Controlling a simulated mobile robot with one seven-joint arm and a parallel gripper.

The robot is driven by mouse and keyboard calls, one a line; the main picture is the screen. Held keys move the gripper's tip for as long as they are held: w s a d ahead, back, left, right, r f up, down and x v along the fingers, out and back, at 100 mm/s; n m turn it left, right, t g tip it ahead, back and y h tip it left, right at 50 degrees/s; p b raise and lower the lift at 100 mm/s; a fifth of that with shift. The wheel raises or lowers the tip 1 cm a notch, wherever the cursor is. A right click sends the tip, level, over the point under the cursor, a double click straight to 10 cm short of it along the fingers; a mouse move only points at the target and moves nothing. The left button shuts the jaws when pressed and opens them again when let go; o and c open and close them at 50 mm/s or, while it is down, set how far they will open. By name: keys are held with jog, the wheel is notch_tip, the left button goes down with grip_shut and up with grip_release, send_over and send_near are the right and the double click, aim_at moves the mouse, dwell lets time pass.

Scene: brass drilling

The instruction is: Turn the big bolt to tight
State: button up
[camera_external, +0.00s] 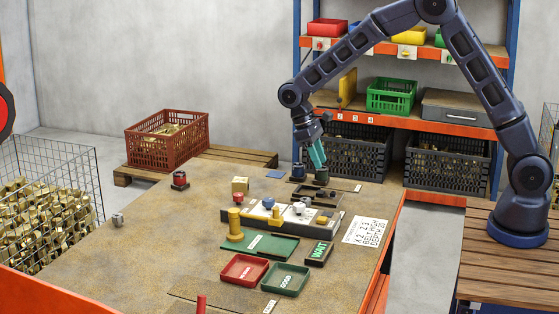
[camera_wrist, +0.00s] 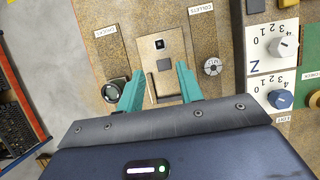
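My gripper (camera_wrist: 158,74) has teal fingers spread apart, with nothing seen between the tips. In the wrist view it is over a brass-coloured plate (camera_wrist: 176,46) with a small square hole and a grey square. A dark round fitting (camera_wrist: 114,93) lies beside the left finger. A round grey metal piece (camera_wrist: 212,67) with dark marks is right of the right finger. No part is clearly readable as the big bolt or its tight mark.
A dial panel with a grey knob (camera_wrist: 285,47) and a blue knob (camera_wrist: 280,98) is to the right. A red crate (camera_external: 167,137) stands back left. The table's left half is mostly clear.

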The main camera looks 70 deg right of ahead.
aim_at(330, 196)
jog(key=x, duration=1)
jog(key=shift+f, duration=0.1)
jog(key=shift+s, duration=0.1)
grip_shut()
